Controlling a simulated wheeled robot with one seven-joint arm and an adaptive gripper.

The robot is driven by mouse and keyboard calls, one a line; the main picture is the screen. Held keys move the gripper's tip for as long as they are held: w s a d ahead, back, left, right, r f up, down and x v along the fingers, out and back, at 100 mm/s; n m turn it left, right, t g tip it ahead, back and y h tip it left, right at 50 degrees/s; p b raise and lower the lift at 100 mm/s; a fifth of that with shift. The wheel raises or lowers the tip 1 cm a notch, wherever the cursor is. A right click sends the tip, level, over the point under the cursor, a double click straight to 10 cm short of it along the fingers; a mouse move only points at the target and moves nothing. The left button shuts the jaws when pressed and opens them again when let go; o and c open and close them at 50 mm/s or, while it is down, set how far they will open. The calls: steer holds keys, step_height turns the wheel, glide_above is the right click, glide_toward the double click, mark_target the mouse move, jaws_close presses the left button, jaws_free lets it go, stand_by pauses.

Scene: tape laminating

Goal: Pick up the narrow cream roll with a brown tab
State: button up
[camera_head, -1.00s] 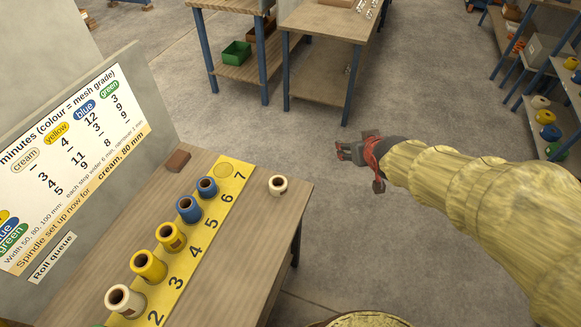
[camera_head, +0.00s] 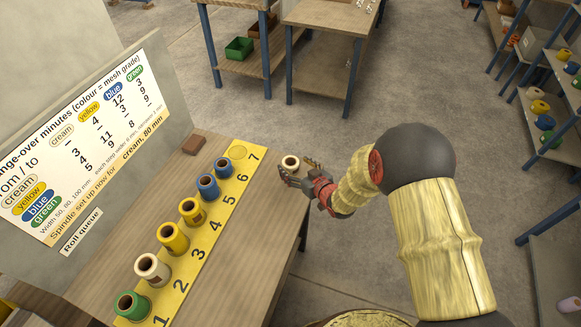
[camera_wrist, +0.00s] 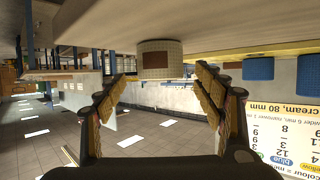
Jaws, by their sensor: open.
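A short cream roll (camera_head: 291,161) stands upright on the wooden table near its right edge, apart from the queue. In the wrist view, which is upside down, the same roll (camera_wrist: 160,47) shows a brown tab (camera_wrist: 155,60) on its side. My gripper (camera_head: 298,172) is low beside the roll. Its open fingers (camera_wrist: 162,82) point at the roll, one to each side in the wrist view. I cannot tell whether the roll is between the fingertips or just beyond them. Another cream roll (camera_head: 152,269) stands at queue spot 2.
The yellow numbered strip (camera_head: 207,259) holds a green roll (camera_head: 131,306), two yellow rolls (camera_head: 173,238), and two blue rolls (camera_head: 208,187). Spot 7 is empty. A brown block (camera_head: 194,145) lies behind. The board (camera_head: 85,135) stands along the left. Bare tabletop lies right of the strip.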

mark_target(288, 160)
steer(key=b+x, duration=0.1)
steer(key=x, duration=0.3)
steer(key=shift+a, duration=0.1)
steer(key=shift+r, duration=0.1)
steer(key=shift+c, duration=0.8)
steer(key=c, duration=1.1)
